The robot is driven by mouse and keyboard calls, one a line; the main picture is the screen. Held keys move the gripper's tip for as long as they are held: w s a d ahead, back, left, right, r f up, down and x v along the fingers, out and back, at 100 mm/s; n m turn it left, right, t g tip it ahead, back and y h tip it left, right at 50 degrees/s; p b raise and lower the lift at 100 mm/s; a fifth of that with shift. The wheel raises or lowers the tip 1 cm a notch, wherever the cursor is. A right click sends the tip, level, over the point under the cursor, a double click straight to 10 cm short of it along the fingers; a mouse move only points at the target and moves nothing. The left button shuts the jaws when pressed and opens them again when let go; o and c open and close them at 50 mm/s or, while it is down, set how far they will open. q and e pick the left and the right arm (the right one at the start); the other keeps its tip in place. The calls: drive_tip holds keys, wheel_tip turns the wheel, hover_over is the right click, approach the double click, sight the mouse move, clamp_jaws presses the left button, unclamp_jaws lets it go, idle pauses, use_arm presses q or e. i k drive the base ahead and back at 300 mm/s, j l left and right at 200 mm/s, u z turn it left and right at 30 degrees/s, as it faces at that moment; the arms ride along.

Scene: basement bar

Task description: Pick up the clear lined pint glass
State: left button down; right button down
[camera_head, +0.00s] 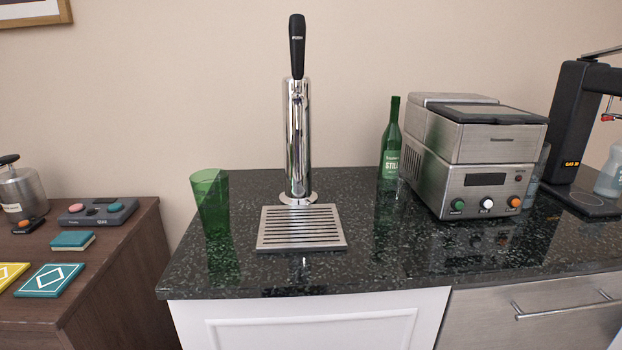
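A green see-through tumbler (211,204) stands upright on the dark stone counter, left of the beer tap. It looks tinted green, and I can make out no lines on it. A narrow strip of a clear, glassy object (541,164) shows just right of the steel machine, which hides most of it; I cannot tell what it is. I see no plainly clear lined pint glass. Neither of my grippers is in view.
A chrome beer tap (297,145) stands behind a slatted drip tray (301,228). A green bottle (390,150), a steel machine (476,160) and a black stand (570,120) line the back right. Counter (370,255) is bare in front. A wooden cabinet (125,255) adjoins at left.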

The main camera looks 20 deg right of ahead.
sight(394, 181)
drive_tip(key=l+z, duration=0.25)
drive_tip(key=l, duration=0.4)
drive_tip(key=i+l+z, duration=0.2)
drive_tip(key=l, duration=0.45)
drive_tip(key=k, duration=0.1)
